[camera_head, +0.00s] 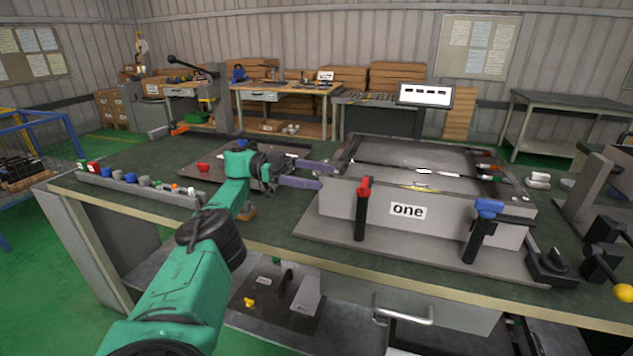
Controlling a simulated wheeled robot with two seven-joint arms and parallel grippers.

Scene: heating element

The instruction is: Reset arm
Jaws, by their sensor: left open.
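My left arm comes in from the lower left and reaches over the workbench. My left gripper (318,174) has two purple-grey fingers that point right. They are spread apart with nothing seen between them. The fingertips are close to the left side of the grey fixture box labelled "one" (340,200); I cannot tell whether they touch it. The box has a red-topped handle (362,210) and a blue-topped handle (483,232) at its front. My right gripper is not in view.
The green workbench top (130,205) holds a rail of small coloured parts (140,185) at left and a dark plate (205,165) behind my gripper. Black lever clamps (603,260) stand at the right edge. A lower shelf holds another plate (265,300). A small display (425,95) rises behind the box.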

